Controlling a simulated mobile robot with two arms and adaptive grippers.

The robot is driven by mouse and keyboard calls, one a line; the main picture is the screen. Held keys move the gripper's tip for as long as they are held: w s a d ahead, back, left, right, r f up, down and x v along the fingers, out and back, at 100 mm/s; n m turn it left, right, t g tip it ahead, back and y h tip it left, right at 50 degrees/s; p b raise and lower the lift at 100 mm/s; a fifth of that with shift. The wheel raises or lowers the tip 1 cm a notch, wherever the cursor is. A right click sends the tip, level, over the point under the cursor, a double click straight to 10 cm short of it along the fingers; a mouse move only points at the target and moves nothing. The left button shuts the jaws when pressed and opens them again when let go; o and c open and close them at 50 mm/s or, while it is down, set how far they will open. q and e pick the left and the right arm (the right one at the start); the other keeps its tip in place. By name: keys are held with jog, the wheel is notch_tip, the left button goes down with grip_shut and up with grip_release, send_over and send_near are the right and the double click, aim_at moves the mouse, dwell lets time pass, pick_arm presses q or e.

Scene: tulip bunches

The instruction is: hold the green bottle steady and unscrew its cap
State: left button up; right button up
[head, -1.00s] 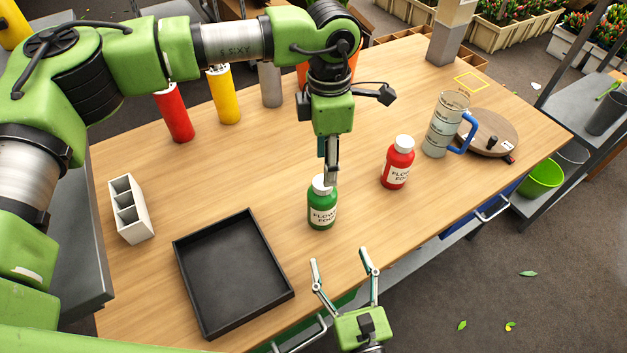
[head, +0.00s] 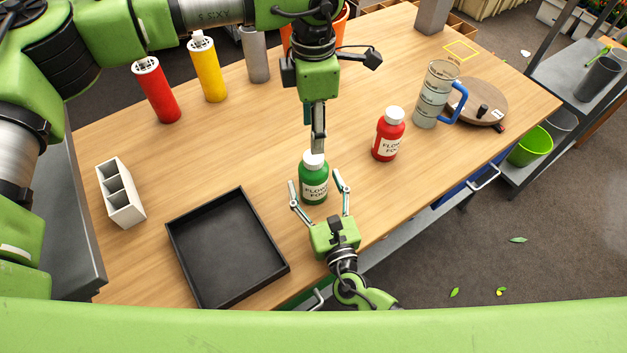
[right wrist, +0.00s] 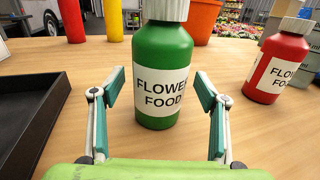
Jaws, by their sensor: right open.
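The green bottle (head: 314,187) with a white cap (head: 313,160) stands upright on the wooden table, its label reading FLOWER FOOD. It fills the middle of the right wrist view (right wrist: 163,55). My left gripper (head: 318,145) points straight down at the cap from above. Its fingers show edge-on, so their gap is hidden, and I cannot tell whether they touch the cap. My right gripper (head: 316,180) is open on the near side of the bottle, with one finger to each side. In the right wrist view, clear gaps show between both fingers and the bottle.
A red bottle (head: 388,138) stands to the right, with a clear jug (head: 432,98) and a round turntable (head: 480,95) beyond. A black tray (head: 228,250) and a white divided holder (head: 120,195) lie left. Red (head: 157,92) and yellow (head: 208,72) cylinders stand behind.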

aim_at(314, 156)
jog(key=shift+w+a, duration=0.2)
jog(key=shift+w, duration=0.45)
grip_shut()
pick_arm(q)
jog(key=m, duration=1)
jog(key=shift+m, duration=0.4)
jog(key=m, duration=0.5)
jog(key=shift+m, duration=0.3)
jog(key=m, duration=0.5)
jog(key=shift+m, duration=0.4)
jog(key=shift+f, duration=4.05)
